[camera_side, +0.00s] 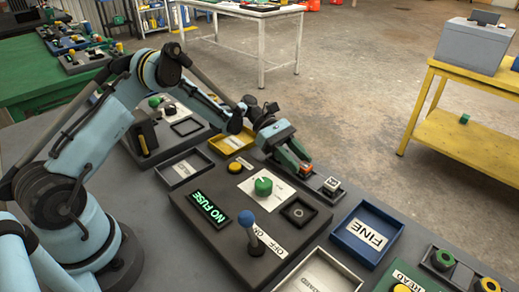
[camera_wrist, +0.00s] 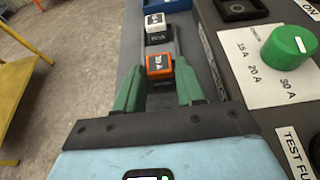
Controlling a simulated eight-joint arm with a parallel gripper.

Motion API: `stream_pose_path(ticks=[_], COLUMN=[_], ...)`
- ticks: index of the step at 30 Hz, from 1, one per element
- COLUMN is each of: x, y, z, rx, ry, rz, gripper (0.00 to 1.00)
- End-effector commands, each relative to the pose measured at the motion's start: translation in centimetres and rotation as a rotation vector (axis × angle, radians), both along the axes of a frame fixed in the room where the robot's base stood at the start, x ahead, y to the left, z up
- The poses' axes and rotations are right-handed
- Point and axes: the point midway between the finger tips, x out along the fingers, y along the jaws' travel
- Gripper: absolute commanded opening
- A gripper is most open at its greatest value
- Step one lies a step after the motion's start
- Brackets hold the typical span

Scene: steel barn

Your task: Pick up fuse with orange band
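Narrow gaps seem to show between fingers and fuse; the lower fuse is hidden. A white-banded fuse (camera_wrist: 155,22) stands farther along the same rack; it also shows in the side view (camera_side: 332,184).
The test panel (camera_side: 215,235) lies beside the rack, with a green dial (camera_side: 263,186), a blue-knobbed lever (camera_side: 250,228), a round socket (camera_side: 298,212) and a lit "NO FUSE" display (camera_side: 209,209). A blue "FINE" tray (camera_side: 368,232) and a yellow-edged tray (camera_side: 232,142) are nearby.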

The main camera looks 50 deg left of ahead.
Motion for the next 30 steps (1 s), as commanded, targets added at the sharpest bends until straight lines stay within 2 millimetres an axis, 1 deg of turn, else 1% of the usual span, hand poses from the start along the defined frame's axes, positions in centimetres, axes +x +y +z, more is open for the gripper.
stream_pose_path(ticks=[1, 3, 10, 11, 12, 17, 18, 26, 30], x=[0.0, 0.0, 0.0, -0.1, -0.1, -0.1, -0.1, -0.1, -0.1], y=[-0.8, -1.4, -1.8, -1.8, -1.8, -1.8, -1.8, -1.8, -1.8], z=[-0.3, -0.6, -0.9, -0.9, -0.9, -1.0, -1.0, -0.9, -0.2], rx=[0.0, 0.001, 0.004, 0.004, 0.005, 0.006, 0.006, 0.006, 0.006], ry=[0.0, 0.0, -0.001, 0.0, -0.001, 0.001, 0.001, 0.001, 0.001], rz=[-0.003, -0.002, -0.004, -0.003, -0.004, -0.004, -0.004, -0.005, -0.005], gripper=[0.38, 0.38, 0.38, 0.35, 0.29, 0.05, 0.03, 0.02, 0.02])
